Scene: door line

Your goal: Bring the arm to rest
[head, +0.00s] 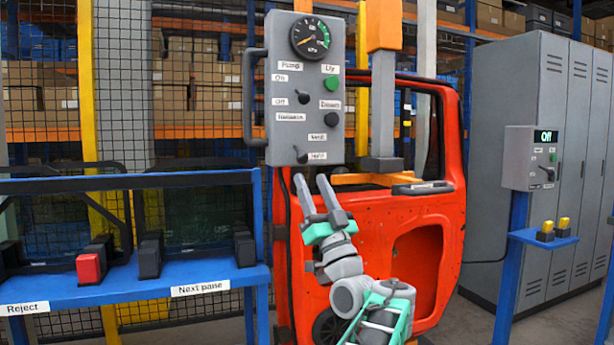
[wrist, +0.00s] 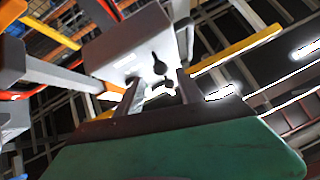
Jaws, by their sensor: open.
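My gripper (head: 317,196) is raised in front of the orange-red car door (head: 410,245) in the head view, its two grey fingers apart and pointing up. Nothing shows between the fingers. The fingertips are just below the grey control panel (head: 308,135), which carries a gauge, switches and a handle on its left side. I cannot tell whether they touch it. In the wrist view my gripper (wrist: 155,85) has its fingers apart toward the underside of a grey box (wrist: 120,50).
A blue rack (head: 130,290) with labels "Reject" and "Next pane" stands left, with a red block (head: 90,265) on it. A small control box (head: 530,158) reading "Off" stands right, before grey cabinets (head: 540,90). An orange lifting arm (head: 384,30) hangs above the door.

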